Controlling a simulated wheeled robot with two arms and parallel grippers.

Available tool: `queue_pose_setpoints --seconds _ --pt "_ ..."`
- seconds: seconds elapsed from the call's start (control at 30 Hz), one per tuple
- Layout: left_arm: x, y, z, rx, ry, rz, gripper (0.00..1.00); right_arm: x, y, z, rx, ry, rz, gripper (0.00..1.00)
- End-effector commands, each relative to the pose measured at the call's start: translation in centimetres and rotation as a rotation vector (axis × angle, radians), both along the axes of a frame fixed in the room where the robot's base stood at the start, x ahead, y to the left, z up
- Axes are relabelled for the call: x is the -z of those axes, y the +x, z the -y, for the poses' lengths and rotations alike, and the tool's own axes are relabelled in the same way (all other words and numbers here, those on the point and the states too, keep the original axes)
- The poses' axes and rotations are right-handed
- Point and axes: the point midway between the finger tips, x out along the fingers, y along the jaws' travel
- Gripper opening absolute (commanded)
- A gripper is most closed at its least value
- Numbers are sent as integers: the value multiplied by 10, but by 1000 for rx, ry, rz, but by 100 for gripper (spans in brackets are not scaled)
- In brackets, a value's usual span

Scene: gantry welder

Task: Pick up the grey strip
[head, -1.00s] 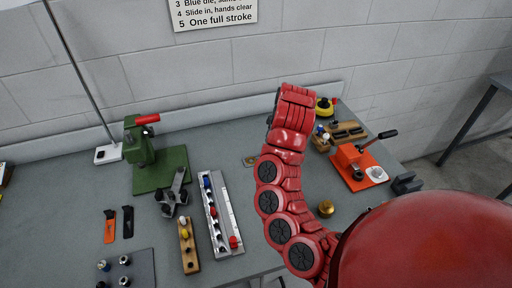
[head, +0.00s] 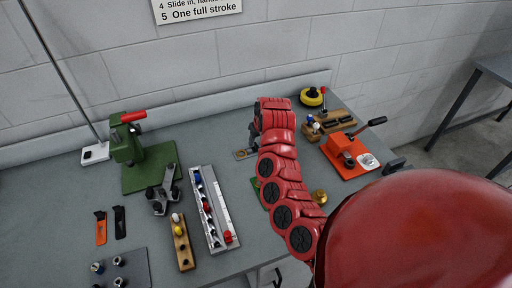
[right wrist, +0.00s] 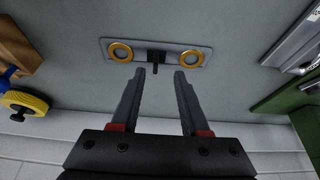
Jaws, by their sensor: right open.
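The grey strip (right wrist: 172,50) lies flat on the table in the right wrist view. It has a brass ring at each end and a small dark block at its middle. In the head view only its left end (head: 241,154) shows; my right arm hides the rest. My right gripper (right wrist: 159,72) is open and empty, its two fingertips just short of the strip's near edge, on either side of the dark block. In the head view the gripper (head: 253,140) is mostly hidden behind its red arm. My left gripper is not in view.
A green press (head: 150,165) and a grey rail with coloured pegs (head: 225,220) stand to the left. An orange lever device (head: 345,160), a wooden block (head: 338,121) and a brass knob (head: 319,197) are to the right. A wall runs behind the table.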

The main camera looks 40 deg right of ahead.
Motion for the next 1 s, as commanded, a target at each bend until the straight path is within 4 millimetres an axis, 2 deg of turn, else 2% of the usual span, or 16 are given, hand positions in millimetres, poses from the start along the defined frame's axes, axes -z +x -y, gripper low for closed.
queue_pose_setpoints --seconds 0.27,0.5,0.7,1.0 --pt "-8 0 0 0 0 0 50 9 4 3 -1 -1 -3 45" --pt "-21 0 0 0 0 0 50 29 13 11 -1 -2 -4 45" --pt "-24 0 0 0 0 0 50 45 21 11 -3 -4 -2 45" --pt "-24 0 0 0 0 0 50 51 22 11 -1 0 0 45"
